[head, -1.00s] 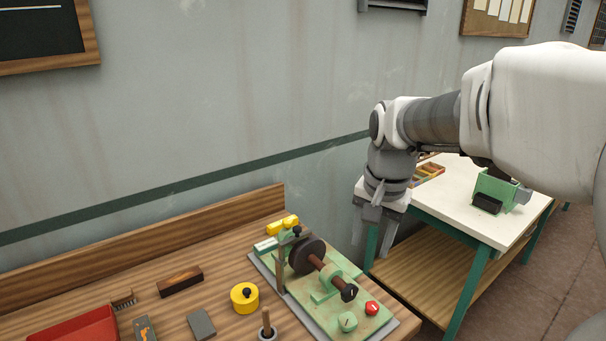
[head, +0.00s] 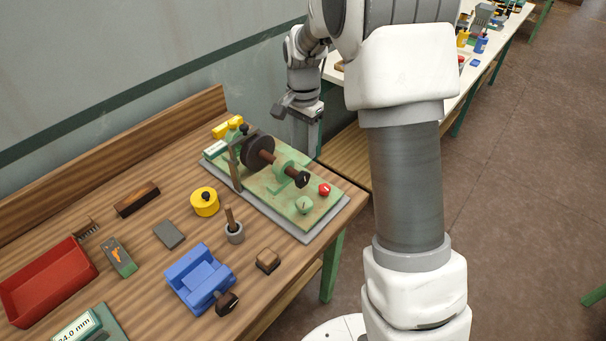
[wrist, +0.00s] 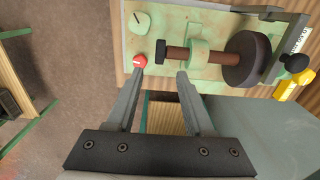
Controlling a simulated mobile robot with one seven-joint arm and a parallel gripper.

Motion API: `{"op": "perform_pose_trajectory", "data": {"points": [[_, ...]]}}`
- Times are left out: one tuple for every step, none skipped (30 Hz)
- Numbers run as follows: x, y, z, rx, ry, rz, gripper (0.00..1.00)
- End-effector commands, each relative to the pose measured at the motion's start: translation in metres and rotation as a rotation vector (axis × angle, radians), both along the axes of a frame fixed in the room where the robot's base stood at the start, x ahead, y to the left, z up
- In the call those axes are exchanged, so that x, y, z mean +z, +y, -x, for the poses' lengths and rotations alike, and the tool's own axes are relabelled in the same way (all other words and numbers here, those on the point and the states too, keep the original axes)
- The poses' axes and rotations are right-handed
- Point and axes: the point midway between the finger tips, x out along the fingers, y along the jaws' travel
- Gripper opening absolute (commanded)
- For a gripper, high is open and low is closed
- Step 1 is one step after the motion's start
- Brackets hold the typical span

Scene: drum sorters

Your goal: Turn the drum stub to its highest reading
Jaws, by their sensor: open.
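The drum sorter on a worn green base plate (head: 262,188) has a dark round drum (head: 258,151). A brown shaft runs through a green bearing block to a black stub (head: 301,179) with a light mark on its end. The drum (wrist: 247,60), black stub (wrist: 160,52) and shaft also show in the wrist view. A white readout plate (head: 215,149) sits at the left; its text is not legible. My gripper (head: 298,118) is open and empty behind the right end of the plate. In the wrist view its fingertips (wrist: 160,73) point toward the stub, apart from it.
A red button (head: 324,189) and a green dial (head: 304,205) stand beside the stub. A white-topped table is behind.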

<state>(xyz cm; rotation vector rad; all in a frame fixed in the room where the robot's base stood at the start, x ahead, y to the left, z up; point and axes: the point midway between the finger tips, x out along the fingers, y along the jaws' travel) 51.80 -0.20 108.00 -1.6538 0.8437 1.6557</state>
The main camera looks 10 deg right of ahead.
Motion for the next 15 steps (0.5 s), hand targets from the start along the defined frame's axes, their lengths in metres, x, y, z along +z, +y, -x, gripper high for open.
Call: {"op": "perform_pose_trajectory", "data": {"points": [[-0.012,0.0,0.001,0.0,0.005,0.0,0.53],[-0.019,0.0,0.001,0.0,0.005,0.0,0.53],[-0.028,0.0,0.001,0.0,0.006,0.001,0.53],[-0.034,0.0,0.001,0.0,0.004,0.001,0.53],[-0.041,0.0,0.001,0.0,0.005,0.0,0.53],[-0.05,0.0,0.001,0.0,0.004,0.001,0.53],[-0.056,0.0,0.001,0.0,0.005,0.0,0.53],[-0.062,0.0,0.001,0.0,0.004,0.0,0.53],[-0.07,0.0,0.001,0.001,0.005,0.0,0.53],[-0.075,0.0,0.001,0.001,0.004,0.0,0.53],[-0.081,0.0,0.001,0.001,0.004,0.0,0.53],[-0.087,0.0,0.001,0.001,0.002,0.0,0.53],[-0.091,0.0,0.001,0.001,0.002,0.0,0.53],[-0.095,0.0,0.0,0.001,0.002,0.0,0.53],[-0.1,0.0,0.0,0.001,0.001,0.001,0.53]]}}
